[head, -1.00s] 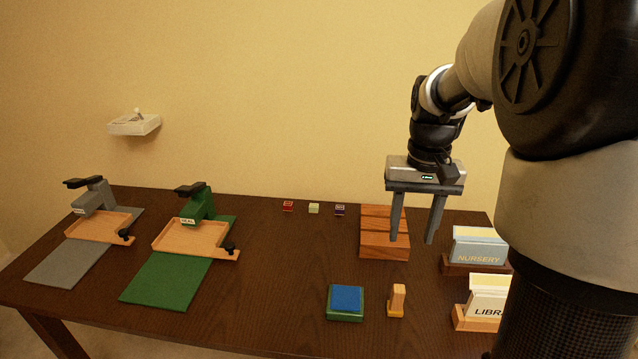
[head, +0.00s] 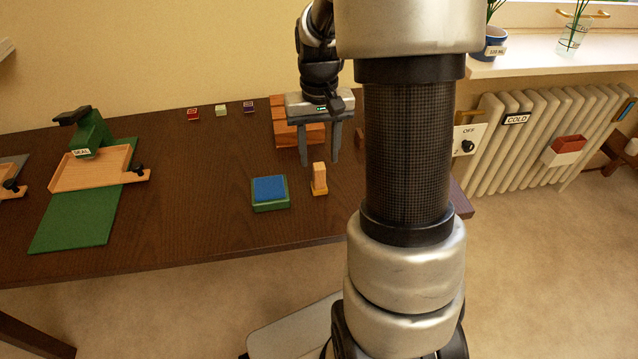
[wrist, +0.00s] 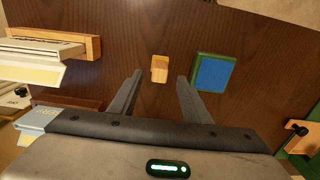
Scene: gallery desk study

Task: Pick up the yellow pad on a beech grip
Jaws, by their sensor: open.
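The yellow pad on a beech grip (head: 319,180) stands upright on the dark desk, its light wooden block uppermost and a yellow edge at its foot. My gripper (head: 320,160) is open and empty, above the desk and close to the grip in the head view. In the wrist view the beech grip (wrist: 159,68) lies ahead of the gap between my two fingers (wrist: 157,80), apart from both. The underside of the pad is hidden.
A blue ink pad in a green tray (head: 270,190) sits just left of the grip. A slotted wooden block (head: 290,128) stands behind. Card holders (wrist: 60,45) show in the wrist view. A green seal press (head: 90,135) is at left, with clear desk between.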

